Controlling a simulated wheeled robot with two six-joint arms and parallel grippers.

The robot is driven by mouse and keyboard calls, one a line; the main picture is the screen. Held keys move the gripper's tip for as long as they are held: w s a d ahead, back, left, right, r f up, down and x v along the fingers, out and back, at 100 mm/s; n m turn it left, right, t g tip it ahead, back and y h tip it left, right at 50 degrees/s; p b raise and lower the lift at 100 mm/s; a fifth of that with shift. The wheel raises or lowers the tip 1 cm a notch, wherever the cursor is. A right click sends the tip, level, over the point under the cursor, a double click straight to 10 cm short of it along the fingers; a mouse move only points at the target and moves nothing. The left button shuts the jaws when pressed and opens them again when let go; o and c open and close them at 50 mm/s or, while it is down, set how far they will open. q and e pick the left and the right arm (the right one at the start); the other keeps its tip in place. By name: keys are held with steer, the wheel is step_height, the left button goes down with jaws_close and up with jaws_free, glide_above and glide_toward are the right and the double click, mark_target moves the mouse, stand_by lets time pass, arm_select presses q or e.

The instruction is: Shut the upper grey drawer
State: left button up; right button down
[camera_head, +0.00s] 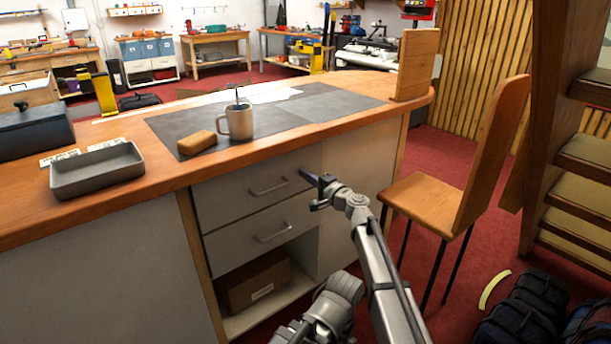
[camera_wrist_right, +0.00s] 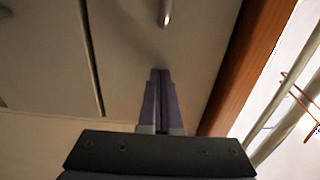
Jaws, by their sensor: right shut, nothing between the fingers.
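The upper grey drawer (camera_head: 236,194) is in the bench front, just under the wooden top. Its front looks about level with the lower drawer (camera_head: 240,243); I cannot tell whether a small gap remains. It has a bar handle (camera_head: 268,188), whose end also shows in the right wrist view (camera_wrist_right: 165,12). My right gripper (camera_head: 312,180) is shut and empty at the right end of the upper drawer's front, right of the handle. In the wrist view its fingertips (camera_wrist_right: 161,72) point at that drawer front (camera_wrist_right: 130,45); contact is unclear. My left gripper is out of view.
The bench top (camera_head: 160,184) carries a grey tray (camera_head: 97,172), a mug (camera_head: 236,122) and a tan block (camera_head: 196,142). A cardboard box (camera_head: 253,280) sits in the open shelf below. A wooden chair (camera_head: 437,203) stands right of my right arm.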

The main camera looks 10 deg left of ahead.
steer(key=v, duration=1.4)
steer(key=s+d+f+n+g+h, duration=0.3)
steer(key=s+d+f, duration=0.2)
steer(key=s+f, duration=0.2)
steer(key=s+d+f+n+g+h, duration=0.3)
steer(key=s+d+f+n, duration=0.1)
steer(key=s+f, duration=0.25)
steer(key=s+d+f+g+h, duration=0.2)
steer(key=s+d+f+h, duration=0.2)
steer(key=s+d, duration=0.4)
steer(key=s+d+f+g+h, duration=0.2)
steer(key=s+d+f+h, duration=0.3)
steer(key=d, duration=0.6)
steer(key=s+a+r+n+g, duration=0.1)
steer(key=s+a+n, duration=0.45)
steer(key=a, duration=0.55)
arm_select(q)
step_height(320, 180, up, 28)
steer(key=p, duration=2.8)
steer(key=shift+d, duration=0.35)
arm_select(e)
step_height(320, 180, up, 27)
steer(key=m, duration=0.1)
steer(key=shift+s+r, duration=0.25)
steer(key=shift+a, duration=0.15)
